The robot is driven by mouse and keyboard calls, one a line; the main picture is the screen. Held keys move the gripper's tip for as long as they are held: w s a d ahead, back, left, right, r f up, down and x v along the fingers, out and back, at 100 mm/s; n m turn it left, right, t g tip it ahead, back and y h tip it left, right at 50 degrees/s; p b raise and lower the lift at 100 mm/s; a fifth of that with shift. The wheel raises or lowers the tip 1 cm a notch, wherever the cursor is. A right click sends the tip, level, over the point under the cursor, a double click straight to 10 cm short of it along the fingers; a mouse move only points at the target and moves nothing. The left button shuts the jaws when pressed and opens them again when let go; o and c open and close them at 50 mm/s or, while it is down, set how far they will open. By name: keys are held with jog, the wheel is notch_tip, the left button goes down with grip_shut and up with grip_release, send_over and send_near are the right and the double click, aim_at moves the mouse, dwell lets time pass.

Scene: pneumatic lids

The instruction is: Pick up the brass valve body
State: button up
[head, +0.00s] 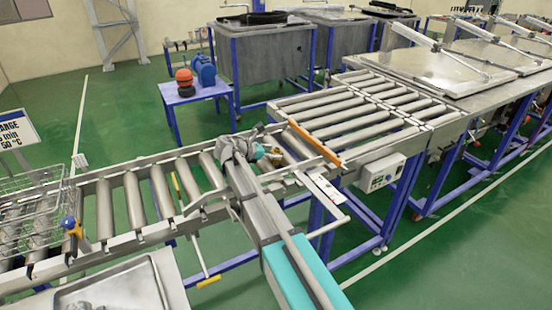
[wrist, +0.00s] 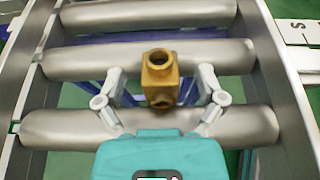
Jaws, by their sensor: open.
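The brass valve body (wrist: 160,72) is a yellow-brown block with a round opening on top, seen in the wrist view at the middle rollers of the conveyor. My gripper (wrist: 161,80) is open, with one pale finger to the left of the valve body and the other to its right. Gaps show between the fingers and the valve body. In the head view, my gripper (head: 268,152) is over the roller conveyor, and a small brass-coloured patch of the valve body (head: 276,153) shows beside it, largely hidden by the gripper.
Metal side rails edge the roller conveyor (head: 130,200). An orange bar (head: 315,143) lies across its right part, near a grey control box (head: 382,172). A wire basket (head: 30,210) is at the left and a metal tray (head: 115,290) at the front. A blue table (head: 195,95) stands behind.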

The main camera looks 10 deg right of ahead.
grip_shut()
dwell(0.3)
jog(key=shift+r, duration=0.15)
notch_tip(320, 180, up, 2)
jog(key=shift+r+p, duration=0.1)
jog(key=shift+p, duration=1.15)
jog(key=s+r+p, duration=1)
jog(key=s, duration=0.4)
jog(key=shift+r, duration=0.25)
jog(key=shift+d, duration=0.1)
